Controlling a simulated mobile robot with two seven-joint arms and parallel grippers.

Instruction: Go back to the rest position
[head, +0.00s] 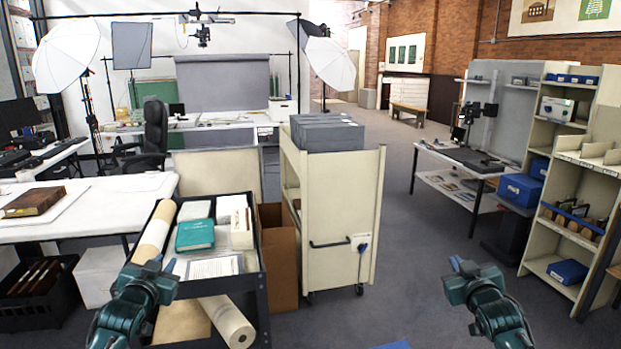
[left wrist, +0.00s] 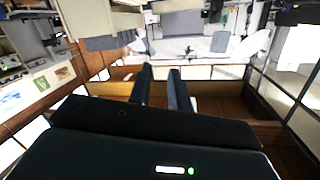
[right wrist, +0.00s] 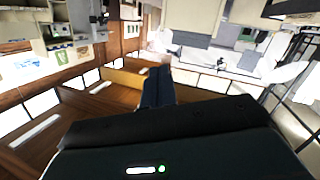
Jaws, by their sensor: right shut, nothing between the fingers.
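My left gripper (head: 155,265) is at the lower left of the head view, in front of the dark cart. In the left wrist view its two fingers (left wrist: 160,72) stand apart with a gap and nothing between them. My right gripper (head: 456,264) is at the lower right, over open grey floor. In the right wrist view its fingers (right wrist: 158,72) are together, with nothing held. Both arms are raised and apart from each other.
The dark cart (head: 262,281) holds a teal book (head: 195,235), papers and rolls. A cream box trolley (head: 343,215) with grey boxes (head: 326,133) stands at the centre. Shelves (head: 547,264) with blue boxes are at right. Floor between trolley and shelves is clear.

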